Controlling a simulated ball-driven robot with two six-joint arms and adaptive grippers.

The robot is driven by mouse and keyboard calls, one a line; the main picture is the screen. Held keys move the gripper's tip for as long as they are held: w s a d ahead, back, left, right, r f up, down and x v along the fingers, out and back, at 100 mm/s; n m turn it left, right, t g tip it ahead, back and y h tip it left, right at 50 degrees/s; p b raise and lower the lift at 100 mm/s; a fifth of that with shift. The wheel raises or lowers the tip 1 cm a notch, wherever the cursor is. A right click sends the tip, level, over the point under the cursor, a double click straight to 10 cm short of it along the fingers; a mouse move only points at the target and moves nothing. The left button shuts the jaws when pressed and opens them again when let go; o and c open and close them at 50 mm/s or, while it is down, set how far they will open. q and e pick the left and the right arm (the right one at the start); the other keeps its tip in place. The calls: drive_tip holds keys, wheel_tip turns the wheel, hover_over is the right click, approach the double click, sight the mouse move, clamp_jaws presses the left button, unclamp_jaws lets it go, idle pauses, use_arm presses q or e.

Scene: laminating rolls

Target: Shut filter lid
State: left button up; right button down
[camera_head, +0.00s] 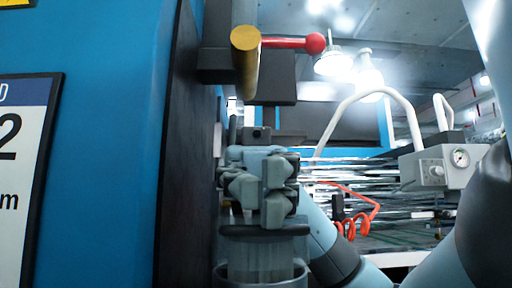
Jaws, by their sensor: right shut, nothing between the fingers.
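My right gripper (262,190) is in the centre of the head view, seen close to the dark side wall of the blue machine (110,150). Its fingers are shut with nothing between them. My right arm reaches up to it from the lower right. Directly below the fingers in the picture is a clear, round container (260,272) with a dark upper part (262,245), partly hidden by the gripper. I cannot tell whether this is the filter, whether its lid is open or shut, or whether the gripper touches it. My left gripper is not in view.
A brass-coloured rod end (246,55) and a lever with a red ball (315,43) stick out above the gripper. A grey box with a gauge (455,165) stands at the right. A coiled orange hose (355,225) hangs behind my arm.

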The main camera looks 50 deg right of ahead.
drive_tip(key=shift+s+a+f, duration=0.1)
drive_tip(key=shift+a+f, duration=0.05)
drive_tip(key=shift+f, duration=0.2)
idle(0.3)
drive_tip(key=v, duration=0.7)
drive_tip(key=shift+r, duration=0.2)
drive_tip(key=shift+d+h, duration=0.2)
drive_tip(key=shift+h, duration=0.1)
